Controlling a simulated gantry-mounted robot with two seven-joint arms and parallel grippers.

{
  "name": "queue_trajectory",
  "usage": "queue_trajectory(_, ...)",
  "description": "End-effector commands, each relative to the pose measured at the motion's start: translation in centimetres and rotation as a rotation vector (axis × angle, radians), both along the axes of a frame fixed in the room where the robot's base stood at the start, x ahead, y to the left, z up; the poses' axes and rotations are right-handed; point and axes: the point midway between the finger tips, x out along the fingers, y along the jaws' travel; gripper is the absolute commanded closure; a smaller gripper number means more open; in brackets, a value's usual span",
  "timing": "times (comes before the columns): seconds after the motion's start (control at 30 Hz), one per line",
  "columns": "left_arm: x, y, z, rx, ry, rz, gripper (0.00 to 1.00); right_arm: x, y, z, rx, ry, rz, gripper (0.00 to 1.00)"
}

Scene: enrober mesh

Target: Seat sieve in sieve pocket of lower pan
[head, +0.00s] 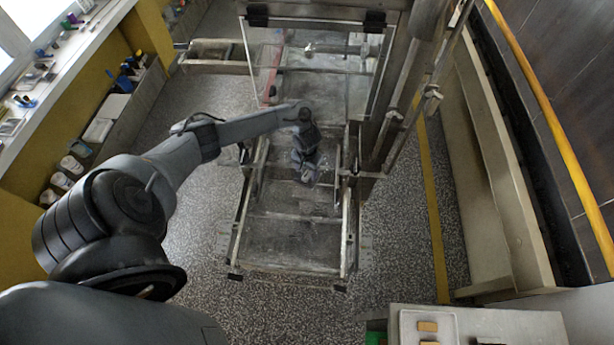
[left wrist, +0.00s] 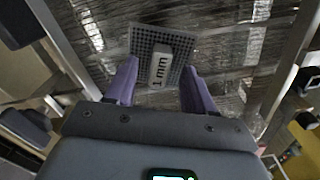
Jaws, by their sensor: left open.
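The sieve (left wrist: 145,45) is a dark, square perforated plate in the left wrist view, with a pale raised block marked "1 mm". My left gripper (left wrist: 159,68) has purple fingers standing apart, one on each side of the block; I cannot tell whether they touch it. In the head view my left gripper (head: 305,172) hangs over the middle of the long metal frame, and I cannot make out the sieve there. The lower pan seems to be the grey framed tray (head: 290,235); its sieve pocket is not clear. My right gripper is not in view.
A clear hinged panel (head: 310,65) stands over the machine's far end. Metal uprights (head: 395,100) rise close on the right. A bench with a pale tray (head: 405,330) is at lower right. Speckled floor lies free on both sides.

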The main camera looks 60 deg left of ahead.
Motion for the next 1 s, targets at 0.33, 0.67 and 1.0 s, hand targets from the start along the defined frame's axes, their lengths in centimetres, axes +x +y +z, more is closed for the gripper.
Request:
queue_trajectory(0.33,0.05,0.05,-0.97,0.002,-0.002,-0.001,0.47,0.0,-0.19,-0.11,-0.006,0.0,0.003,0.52)
queue_trajectory(0.67,0.05,0.05,-0.95,0.002,-0.001,-0.001,0.91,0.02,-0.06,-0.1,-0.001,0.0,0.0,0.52)
queue_trajectory(1.0,0.06,0.07,-0.91,0.002,-0.002,-0.001,1.0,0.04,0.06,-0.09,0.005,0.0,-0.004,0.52)
